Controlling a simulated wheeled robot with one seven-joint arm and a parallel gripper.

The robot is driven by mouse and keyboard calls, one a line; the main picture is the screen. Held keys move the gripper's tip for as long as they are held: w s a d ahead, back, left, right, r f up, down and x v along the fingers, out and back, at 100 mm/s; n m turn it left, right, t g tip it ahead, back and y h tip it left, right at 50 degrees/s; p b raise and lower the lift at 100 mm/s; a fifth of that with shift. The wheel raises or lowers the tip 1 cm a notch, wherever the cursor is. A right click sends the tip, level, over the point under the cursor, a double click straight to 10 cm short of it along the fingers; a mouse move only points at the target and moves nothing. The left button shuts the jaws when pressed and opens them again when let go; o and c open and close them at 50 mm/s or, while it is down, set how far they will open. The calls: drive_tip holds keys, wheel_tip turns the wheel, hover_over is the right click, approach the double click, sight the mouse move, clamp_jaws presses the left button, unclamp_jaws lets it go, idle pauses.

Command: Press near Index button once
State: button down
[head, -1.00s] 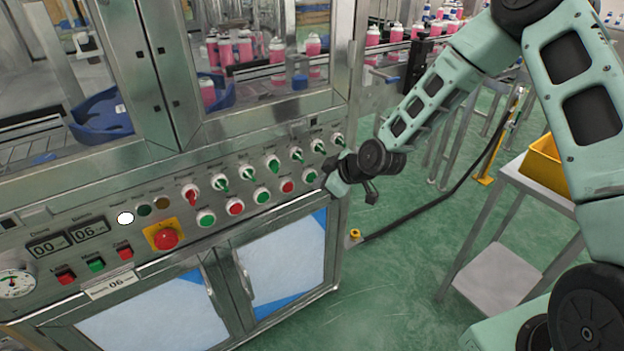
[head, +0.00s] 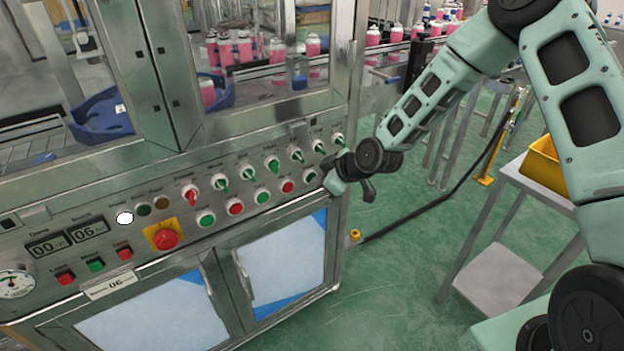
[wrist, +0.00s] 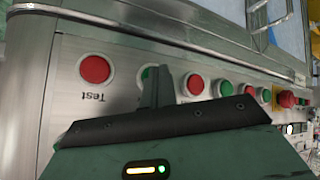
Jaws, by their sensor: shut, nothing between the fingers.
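The control panel has a lower row of round red and green push buttons. No label reading Index is legible, so I cannot tell which button bears it. In the wrist view, a red button marked Test (wrist: 95,69) is at the left, with a green button (wrist: 146,73) beside it. My gripper (wrist: 153,72) is shut and empty. Its finger partly covers that green button; whether it touches is unclear. In the head view, my gripper (head: 329,181) is at the panel's right end, just right of a green button (head: 309,176), and hides part of the row.
A row of selector switches (head: 272,164) runs above the buttons. A red emergency stop (head: 166,239) on a yellow plate is farther left. A metal stand (head: 497,279) with a yellow bin (head: 541,165) stands at right. Green floor between is mostly open.

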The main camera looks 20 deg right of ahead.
idle(0.5)
drive_tip(key=shift+s+d, duration=0.25)
drive_tip(key=shift+s, duration=0.45)
drive_tip(key=s, duration=0.1)
drive_tip(key=s+d, duration=0.1)
drive_tip(key=s, duration=0.2)
drive_tip(key=shift+s+d, duration=0.25)
drive_tip(key=shift+s, duration=0.1)
idle(0.6)
drive_tip(key=s+a+r+m+g+h+p, duration=0.1)
drive_tip(key=s+a+r+g+p, duration=0.1)
drive_tip(key=s+r, duration=0.5)
drive_tip(key=s+a+r+m+g+h+p, duration=0.1)
drive_tip(key=s+a+r+g+h, duration=0.1)
drive_tip(key=s+r, duration=0.6)
drive_tip(key=s+a+r+m+g+h+p, duration=0.1)
drive_tip(key=s+r, duration=0.6)
drive_tip(key=s, duration=0.9)
drive_tip(key=a+g+h+p, duration=0.1)
drive_tip(key=a+g, duration=0.1)
drive_tip(key=shift+s+r+g+p, duration=0.2)
drive_tip(key=shift+s+g+p, duration=0.1)
drive_tip(key=shift+s+p, duration=0.05)
